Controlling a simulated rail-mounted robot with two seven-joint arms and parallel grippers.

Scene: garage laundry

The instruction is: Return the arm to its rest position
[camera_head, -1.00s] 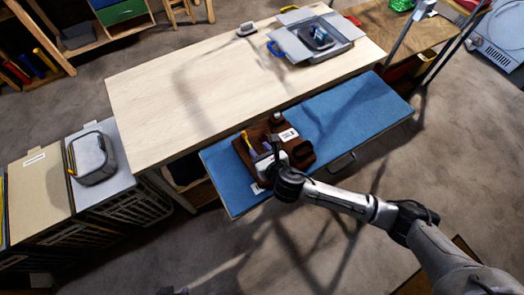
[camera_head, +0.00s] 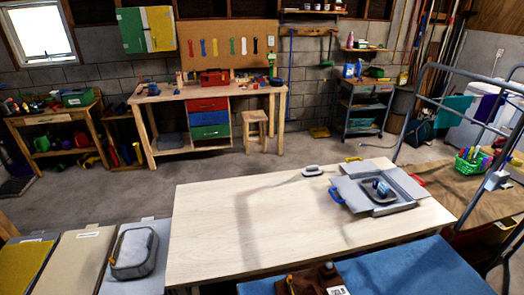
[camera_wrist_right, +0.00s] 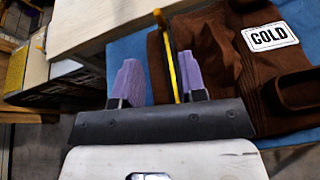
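My right gripper (camera_wrist_right: 160,85) shows in the right wrist view, with its two purple-padded fingers apart and nothing clearly held between them. A brown item with a white "COLD" label (camera_wrist_right: 225,75) lies on a blue surface just beyond the fingers. In the head view only the top of the brown item (camera_head: 310,279) shows at the bottom edge, on the blue surface (camera_head: 410,275). Neither arm shows in the head view.
A workbench (camera_head: 165,93) is far back.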

